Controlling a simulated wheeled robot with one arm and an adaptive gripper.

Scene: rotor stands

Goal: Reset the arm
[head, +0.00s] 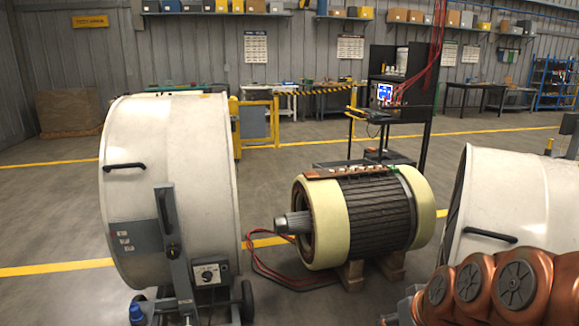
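My arm (513,285) shows at the bottom right, with copper-coloured rounded links and grey round caps. It is folded low, in front of the right white drum. A grey metal part (405,308) sits at the left end of the visible links, cut by the bottom edge. It may be my gripper, but its fingers cannot be made out. I see nothing held there. The rotor (377,214), with cream end rings and a dark ribbed middle, lies on wooden blocks (350,275) at the centre, apart from my arm.
A large white drum (170,180) on a wheeled grey stand is at left; another white drum (530,190) is at right. Red cables (262,262) lie on the floor by the rotor. A black workstation (400,100) stands behind. Open floor lies beyond the left drum.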

